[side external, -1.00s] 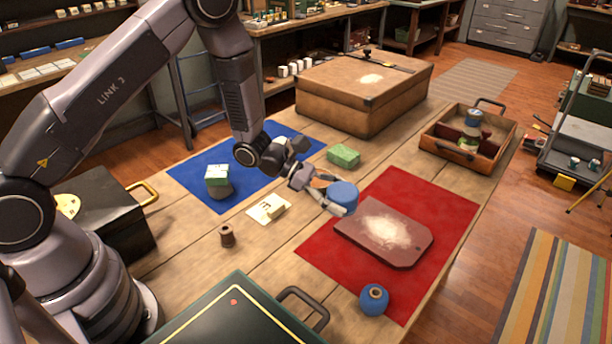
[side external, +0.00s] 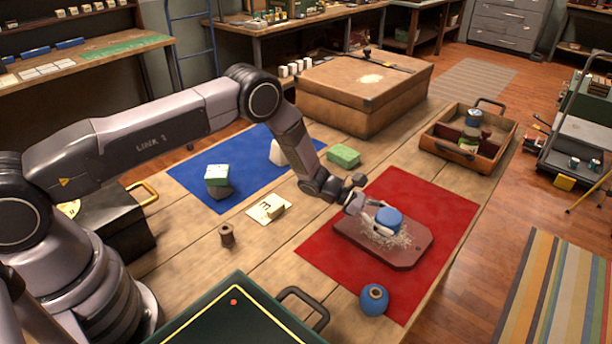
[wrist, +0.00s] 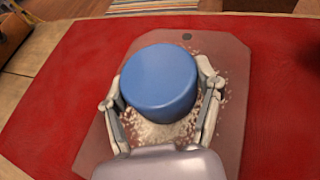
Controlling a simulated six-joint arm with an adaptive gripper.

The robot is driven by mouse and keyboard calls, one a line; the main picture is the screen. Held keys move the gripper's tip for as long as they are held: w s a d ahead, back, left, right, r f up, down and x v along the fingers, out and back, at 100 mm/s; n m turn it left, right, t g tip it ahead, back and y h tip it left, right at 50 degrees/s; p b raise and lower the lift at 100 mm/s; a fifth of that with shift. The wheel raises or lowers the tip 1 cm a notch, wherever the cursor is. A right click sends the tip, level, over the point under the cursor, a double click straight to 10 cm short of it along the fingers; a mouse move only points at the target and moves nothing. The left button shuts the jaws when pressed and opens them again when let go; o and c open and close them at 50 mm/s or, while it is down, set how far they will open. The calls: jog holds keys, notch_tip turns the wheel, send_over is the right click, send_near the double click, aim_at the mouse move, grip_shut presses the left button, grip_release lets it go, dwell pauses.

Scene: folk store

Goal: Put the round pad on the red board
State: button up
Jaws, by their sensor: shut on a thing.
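The round pad (side external: 389,219) is a blue disc, and it also shows in the wrist view (wrist: 160,80). My gripper (side external: 374,213) is shut on the pad, with one finger on either side of it in the wrist view (wrist: 160,88). The reddish-brown board (side external: 400,255) lies on the red cloth (side external: 440,195), with a heap of pale shavings (side external: 388,238) on it. The pad is over the shavings near the middle of the board. I cannot tell whether it touches them.
A blue spool (side external: 374,300) stands at the front of the red cloth. A green block (side external: 343,156) lies behind my gripper. A brown suitcase (side external: 350,95) stands at the back, and an open wooden tray (side external: 465,150) with cans is at the right.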

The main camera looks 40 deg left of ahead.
jog(key=shift+f, duration=0.25)
jog(key=shift+f, duration=0.15)
jog(key=o, duration=1.2)
jog(key=shift+c, duration=0.2)
